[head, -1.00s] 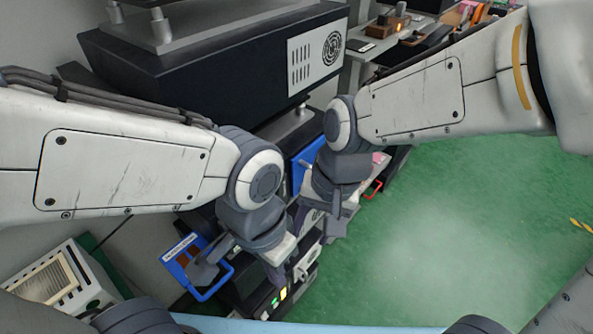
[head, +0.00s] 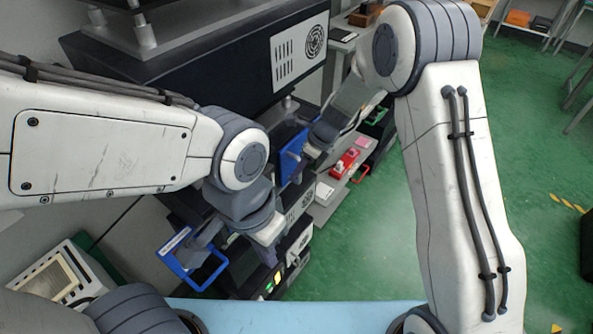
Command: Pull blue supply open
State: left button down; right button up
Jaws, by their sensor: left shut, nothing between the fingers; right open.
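A blue fixture (head: 171,261) with a small pale label and a blue loop handle sits at the lower left; its lettering is too small to read. A second blue panel (head: 291,157) stands upright near the middle. I cannot tell which one is the blue supply. My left gripper (head: 199,243) is shut and empty in front of the lower-left blue fixture and hides part of it; contact cannot be told. My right gripper (head: 311,151) is open, just right of the blue panel, its fingertips small and partly hidden.
A red fixture (head: 346,162) with a red loop stands right of the blue panel. A big dark machine (head: 215,75) with a vented plate fills the back.

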aim_at(296, 180)
jog(key=shift+x, duration=1.9)
grip_shut()
jog(key=shift+s, duration=0.1)
